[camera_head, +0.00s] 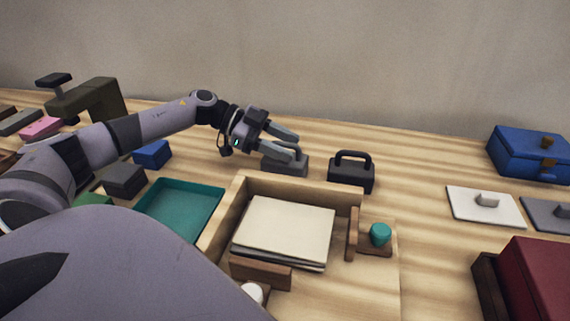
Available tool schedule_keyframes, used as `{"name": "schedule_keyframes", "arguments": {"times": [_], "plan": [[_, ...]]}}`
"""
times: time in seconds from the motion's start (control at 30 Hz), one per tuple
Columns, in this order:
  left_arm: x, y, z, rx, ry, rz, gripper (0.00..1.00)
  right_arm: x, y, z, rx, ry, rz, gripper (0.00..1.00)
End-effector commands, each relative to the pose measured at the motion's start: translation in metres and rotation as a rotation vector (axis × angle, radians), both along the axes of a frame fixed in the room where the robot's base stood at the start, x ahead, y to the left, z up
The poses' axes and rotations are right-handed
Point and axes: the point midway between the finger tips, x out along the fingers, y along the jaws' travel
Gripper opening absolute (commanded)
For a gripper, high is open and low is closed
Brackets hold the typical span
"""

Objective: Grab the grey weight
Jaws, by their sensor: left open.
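The grey weight (287,168) is a block with a loop handle on top, standing on the wooden table behind the tray of sheets. My left gripper (291,145) reaches in from the left, with its fingers open at the weight's handle. The fingers partly cover the handle, and I cannot tell whether they touch it. The weight rests on the table. My right gripper does not show.
A black weight (351,173) with a handle stands close to the right. The wooden tray (304,191) with cream sheets (284,228) is in front. A teal tray (180,208) lies left. A blue box (530,153) and white lidded plate (485,206) are at the right.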

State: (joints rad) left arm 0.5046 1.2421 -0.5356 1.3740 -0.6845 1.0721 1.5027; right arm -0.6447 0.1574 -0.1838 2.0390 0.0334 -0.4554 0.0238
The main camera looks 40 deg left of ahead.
Motion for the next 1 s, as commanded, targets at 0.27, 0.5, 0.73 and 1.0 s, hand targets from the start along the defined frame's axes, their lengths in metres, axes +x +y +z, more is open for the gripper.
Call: {"name": "schedule_keyframes", "arguments": {"times": [0.27, 0.5, 0.73, 1.0], "plan": [[0.0026, -0.0038, -0.0017, 0.001, 0.000, 0.001, 0.46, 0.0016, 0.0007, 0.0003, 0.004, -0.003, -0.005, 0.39], [0.0023, -0.0037, -0.0018, 0.001, 0.000, 0.001, 0.00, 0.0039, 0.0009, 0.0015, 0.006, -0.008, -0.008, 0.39], [0.0022, -0.0037, -0.0022, 0.001, 0.000, 0.000, 0.00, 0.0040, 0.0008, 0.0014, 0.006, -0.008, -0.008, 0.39], [0.0019, -0.0037, -0.0024, 0.001, 0.002, 0.000, 0.00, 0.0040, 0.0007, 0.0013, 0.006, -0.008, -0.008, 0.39]]}}
